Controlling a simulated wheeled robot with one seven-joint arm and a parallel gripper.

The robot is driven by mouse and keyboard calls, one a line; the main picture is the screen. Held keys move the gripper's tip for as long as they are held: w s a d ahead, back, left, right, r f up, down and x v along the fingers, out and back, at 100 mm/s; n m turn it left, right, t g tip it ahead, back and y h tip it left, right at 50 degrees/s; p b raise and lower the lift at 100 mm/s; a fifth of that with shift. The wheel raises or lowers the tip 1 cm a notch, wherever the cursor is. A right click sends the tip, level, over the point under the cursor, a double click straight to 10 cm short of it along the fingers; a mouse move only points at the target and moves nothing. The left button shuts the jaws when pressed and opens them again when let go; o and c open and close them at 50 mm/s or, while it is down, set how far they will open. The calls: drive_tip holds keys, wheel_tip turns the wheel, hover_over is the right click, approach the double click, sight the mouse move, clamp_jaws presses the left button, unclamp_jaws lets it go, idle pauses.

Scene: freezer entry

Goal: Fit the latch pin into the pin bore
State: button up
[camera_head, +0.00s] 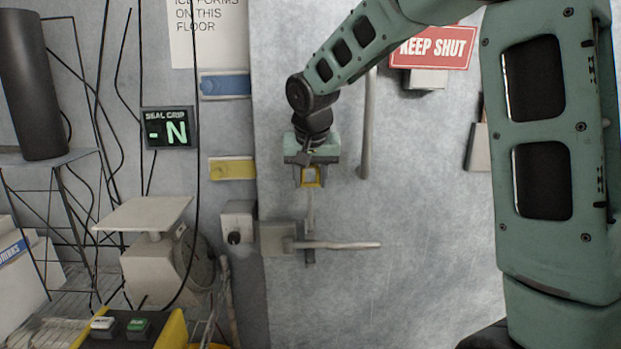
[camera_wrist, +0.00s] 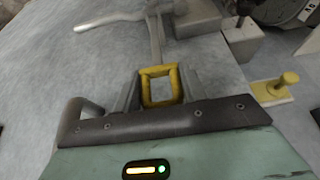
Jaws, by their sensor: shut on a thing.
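The latch pin has a square yellow ring handle (camera_head: 311,177) and a thin grey shaft (camera_head: 311,208) pointing down. My gripper (camera_head: 310,172) is shut on the yellow ring, which also shows between the fingers in the wrist view (camera_wrist: 175,88). The shaft reaches the door latch (camera_head: 278,238), close to its lever (camera_head: 345,245). The wrist view also shows the shaft (camera_wrist: 156,45) running up to the latch body. I cannot make out the pin bore, and the lever hides whether the tip is inside anything.
Left of the latch is a grey block (camera_head: 238,217) with a dark round spot. A yellow plate (camera_head: 232,168) with a peg and a blue plate (camera_head: 225,85) are on the wall. A vertical door handle (camera_head: 366,135) stands right of my gripper. A scale (camera_head: 155,255) is lower left.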

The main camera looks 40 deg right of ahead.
sight(311, 220)
drive_tip(key=shift+f+b, duration=4.9)
drive_tip(key=shift+f, duration=0.85)
drive_tip(key=o, duration=1.2)
drive_tip(key=b+v, duration=0.1)
drive_tip(key=v, duration=1.6)
drive_tip(key=shift+r+b, duration=0.3)
